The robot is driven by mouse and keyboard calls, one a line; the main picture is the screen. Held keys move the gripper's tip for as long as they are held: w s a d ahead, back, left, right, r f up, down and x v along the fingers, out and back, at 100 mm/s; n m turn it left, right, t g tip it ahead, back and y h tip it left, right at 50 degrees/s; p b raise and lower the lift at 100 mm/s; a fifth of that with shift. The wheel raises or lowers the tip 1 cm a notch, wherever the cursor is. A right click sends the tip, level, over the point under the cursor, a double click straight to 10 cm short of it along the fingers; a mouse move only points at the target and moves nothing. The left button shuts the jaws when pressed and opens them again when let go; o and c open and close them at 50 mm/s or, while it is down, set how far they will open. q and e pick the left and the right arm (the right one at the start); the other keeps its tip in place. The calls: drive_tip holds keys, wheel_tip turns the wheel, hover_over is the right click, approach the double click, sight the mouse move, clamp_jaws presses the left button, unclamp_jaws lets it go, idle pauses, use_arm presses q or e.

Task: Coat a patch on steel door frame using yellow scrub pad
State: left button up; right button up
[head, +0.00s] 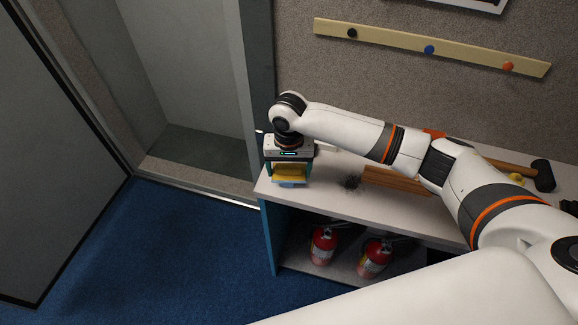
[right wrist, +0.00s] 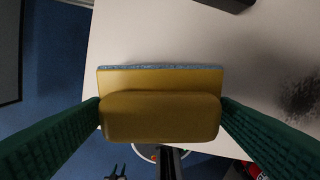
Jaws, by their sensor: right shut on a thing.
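The yellow scrub pad (head: 290,168) has a yellow grip body and a thin light-blue face on its far side. My right gripper (head: 288,176) is shut on it and holds it by the left end of the shelf top. In the right wrist view the pad (right wrist: 160,115) sits between the two green fingers, gripped at its sides. I cannot tell whether the pad touches the shelf top. The grey steel door frame (head: 258,60) stands upright behind and left of the gripper, apart from the pad. My left gripper is not in view.
The pale shelf top (head: 330,190) bears a dark smudge (head: 350,183), a brown wooden block (head: 395,181) and a black-headed mallet (head: 543,175). Two red extinguishers (head: 323,246) stand below. An open door (head: 50,150) is at left. Blue carpet (head: 170,260) in front is clear.

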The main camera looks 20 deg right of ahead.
sight(289, 167)
drive_tip(key=shift+s+f+p, duration=0.15)
drive_tip(key=shift+f+p, duration=0.05)
drive_tip(key=shift+p, duration=0.4)
idle(2.1)
drive_tip(key=shift+r, duration=0.1)
wheel_tip(289, 167, up, 7)
drive_tip(key=p, duration=0.9)
drive_tip(key=shift+r, duration=0.1)
idle(0.5)
drive_tip(key=s+d+r+n+b, duration=0.2)
drive_tip(key=s+d+n+b, duration=0.1)
drive_tip(key=s+b, duration=1)
drive_tip(key=shift+d+n+b, duration=0.4)
drive_tip(key=shift+d+b, duration=0.05)
drive_tip(key=shift+d, duration=0.15)
